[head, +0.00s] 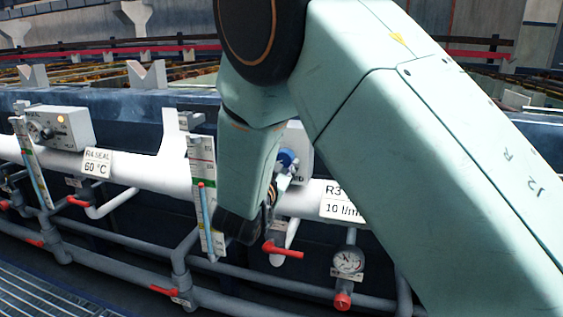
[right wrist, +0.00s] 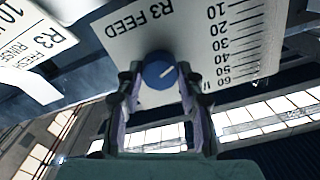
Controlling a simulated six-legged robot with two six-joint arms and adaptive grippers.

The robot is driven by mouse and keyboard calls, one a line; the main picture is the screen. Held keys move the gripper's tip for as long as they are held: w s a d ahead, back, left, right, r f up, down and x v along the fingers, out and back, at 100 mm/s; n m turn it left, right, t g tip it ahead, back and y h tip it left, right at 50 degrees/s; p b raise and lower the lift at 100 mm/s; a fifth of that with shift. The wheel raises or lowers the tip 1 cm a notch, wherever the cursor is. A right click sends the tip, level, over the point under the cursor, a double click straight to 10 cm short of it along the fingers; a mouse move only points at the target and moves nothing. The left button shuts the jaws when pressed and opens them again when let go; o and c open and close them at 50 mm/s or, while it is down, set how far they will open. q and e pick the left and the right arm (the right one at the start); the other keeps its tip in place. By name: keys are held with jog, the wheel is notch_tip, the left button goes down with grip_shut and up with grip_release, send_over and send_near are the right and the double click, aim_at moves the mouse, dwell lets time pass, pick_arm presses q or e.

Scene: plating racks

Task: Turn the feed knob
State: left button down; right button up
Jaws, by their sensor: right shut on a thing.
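The feed knob (right wrist: 160,71) is round and blue with a white pointer line, on a white plate (right wrist: 150,35) marked R3 FEED. The plate looks upside down in the right wrist view. My right gripper (right wrist: 160,80) has one finger on each side of the knob and is shut on it. In the head view, a bit of the blue knob (head: 287,158) shows beside my right wrist, and my arm hides most of its box. My left gripper is not in view.
A scale (right wrist: 235,45) from 10 to 60 lies beside the knob. A tag (head: 343,203) reads R3, 10 l/min. Grey pipes with red-handled valves (head: 282,249) and a gauge (head: 348,260) sit below. Another control box (head: 62,127) stands at the left.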

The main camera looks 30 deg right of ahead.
jog(key=m, duration=0.3)
jog(key=shift+r+m, duration=0.1)
jog(key=shift+m, duration=0.2)
jog(key=shift+m+b, duration=0.5)
jog(key=shift+m, duration=1.1)
jog(key=o, duration=1.2)
